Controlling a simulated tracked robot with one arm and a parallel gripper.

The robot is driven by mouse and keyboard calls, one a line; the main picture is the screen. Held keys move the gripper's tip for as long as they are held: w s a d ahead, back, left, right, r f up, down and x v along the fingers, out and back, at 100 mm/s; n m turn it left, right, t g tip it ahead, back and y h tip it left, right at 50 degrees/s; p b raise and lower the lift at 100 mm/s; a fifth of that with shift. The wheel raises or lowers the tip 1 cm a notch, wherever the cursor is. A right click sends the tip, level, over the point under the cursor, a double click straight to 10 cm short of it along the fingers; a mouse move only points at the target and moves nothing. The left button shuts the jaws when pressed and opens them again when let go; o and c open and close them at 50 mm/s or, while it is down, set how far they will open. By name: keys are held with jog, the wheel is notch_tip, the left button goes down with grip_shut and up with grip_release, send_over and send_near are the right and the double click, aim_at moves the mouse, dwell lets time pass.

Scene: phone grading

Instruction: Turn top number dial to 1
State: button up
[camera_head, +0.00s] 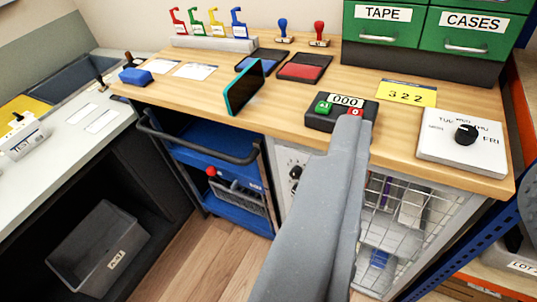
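A white panel (284,157) is set in the front of the bench, below the worktop. A black dial (295,172) shows on it, with another dark part just below. My arm hides the panel's right side, and the numbers are too small to read. My gripper (350,122) reaches up from the bottom of the view as a grey slab. Its tip overlaps the lower right of the black counter box in the picture, up and to the right of the dial. The fingers cannot be told apart, and nothing held is visible.
A counter box (317,122) reads 000, beside a yellow 322 card (405,94). A weekday dial (466,134) sits on a white plate at right. A phone (243,88) stands upright near the worktop edge. A blue cart (225,148) and wire basket (400,215) flank the panel.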

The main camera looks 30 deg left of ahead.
jog(key=w+a+f+m+y+p, duration=0.1)
jog(key=w+a+f+p, duration=0.2)
jog(key=w+a+f, duration=0.6)
jog(key=w+a+f+p, duration=0.2)
jog(key=w+a+f, duration=0.5)
jog(key=f, duration=0.4)
notch_tip(320, 180, down, 10)
jog(key=w+a+t+h+p, duration=0.1)
jog(key=w+a+p, duration=0.1)
jog(key=t+h+p, duration=0.1)
jog(key=h, duration=0.1)
send_near(294, 177)
jog(key=w, duration=0.6)
jog(key=shift+w+d, duration=0.1)
jog(key=shift+w, duration=1.05)
